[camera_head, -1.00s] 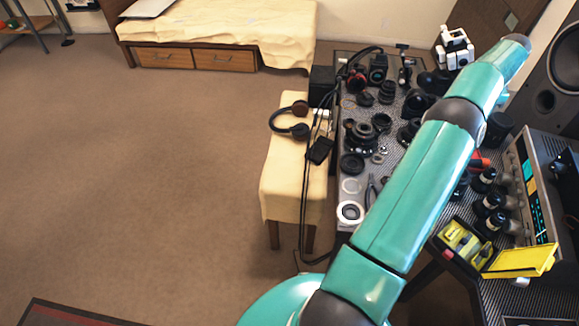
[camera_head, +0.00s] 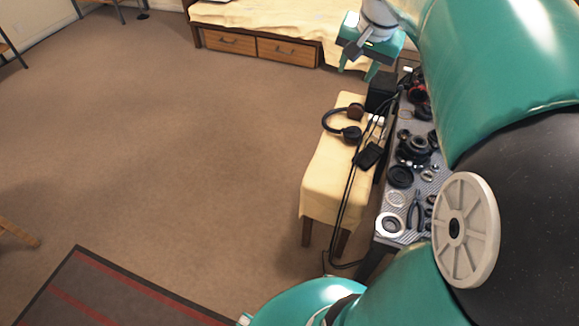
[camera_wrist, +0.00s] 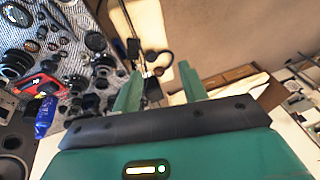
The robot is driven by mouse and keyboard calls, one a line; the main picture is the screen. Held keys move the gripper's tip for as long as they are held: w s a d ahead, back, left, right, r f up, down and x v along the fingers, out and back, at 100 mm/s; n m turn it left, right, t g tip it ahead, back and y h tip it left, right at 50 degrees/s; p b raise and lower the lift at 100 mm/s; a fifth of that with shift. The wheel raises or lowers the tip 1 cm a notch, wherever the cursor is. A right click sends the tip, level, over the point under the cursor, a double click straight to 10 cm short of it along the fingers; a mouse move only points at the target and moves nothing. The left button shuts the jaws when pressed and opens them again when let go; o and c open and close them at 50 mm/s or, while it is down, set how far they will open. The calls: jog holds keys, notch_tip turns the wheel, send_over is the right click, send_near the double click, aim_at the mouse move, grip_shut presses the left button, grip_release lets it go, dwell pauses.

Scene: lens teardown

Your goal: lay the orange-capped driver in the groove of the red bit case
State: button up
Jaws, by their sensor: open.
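My gripper (camera_head: 358,68) is in the upper right of the head view, raised in front of the bed. It also shows in the wrist view (camera_wrist: 160,88), with its two green fingers apart and nothing held between them. A red piece with a dark middle (camera_wrist: 37,84) lies on the table at the left of the wrist view; it may be the red bit case, but its groove cannot be made out. I cannot pick out the orange-capped driver in either view. My arm hides much of the table in the head view.
The patterned table (camera_head: 408,215) holds several dark lens parts, pliers (camera_head: 415,210) and a white ring (camera_head: 390,224). A cloth-covered bench (camera_head: 322,190) with headphones (camera_head: 342,126) and cables stands beside it. A blue bottle (camera_wrist: 45,116) is near the red piece.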

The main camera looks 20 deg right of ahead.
jog(key=s+a+f+n, duration=0.2)
jog(key=s+a+n, duration=0.1)
jog(key=a, duration=0.4)
jog(key=s+a+f+n+t, duration=0.1)
jog(key=s+a+f+n, duration=0.2)
jog(key=s+a, duration=0.2)
jog(key=s+a+f+n, duration=0.2)
jog(key=s+a, duration=0.3)
jog(key=a, duration=0.4)
jog(key=shift+a+f+n+t+y, duration=0.15)
jog(key=shift+f+n+t+y, duration=0.2)
jog(key=shift+n, duration=0.35)
